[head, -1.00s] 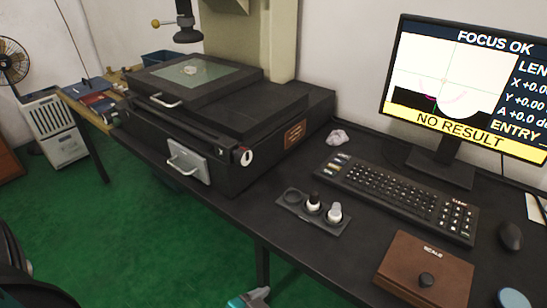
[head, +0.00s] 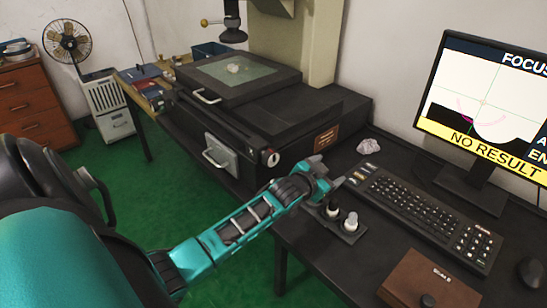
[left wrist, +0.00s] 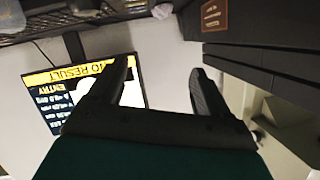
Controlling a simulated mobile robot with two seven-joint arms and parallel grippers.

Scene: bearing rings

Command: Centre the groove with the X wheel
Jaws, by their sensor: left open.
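The monitor (head: 485,95) shows a white and black picture with a crosshair, a pink curved trace and a yellow "NO RESULT" bar. It also shows upside down in the left wrist view (left wrist: 65,77). The measuring machine (head: 290,120) has a glass stage with a small pale part (head: 234,68) on it. A dark round knob with a pale face (head: 272,158) sits at its front right corner; I cannot tell if it is the X wheel. My left gripper (head: 334,176) is open and empty, above the desk right of that knob. Its two fingers (left wrist: 160,88) stand apart. My right gripper is out of view.
A small holder with a black knob (head: 332,209) and a white-topped one (head: 351,221) is just below my left gripper. A keyboard (head: 415,215), a crumpled pale lump (head: 368,146), a brown box (head: 430,285) and a mouse (head: 531,272) lie on the desk.

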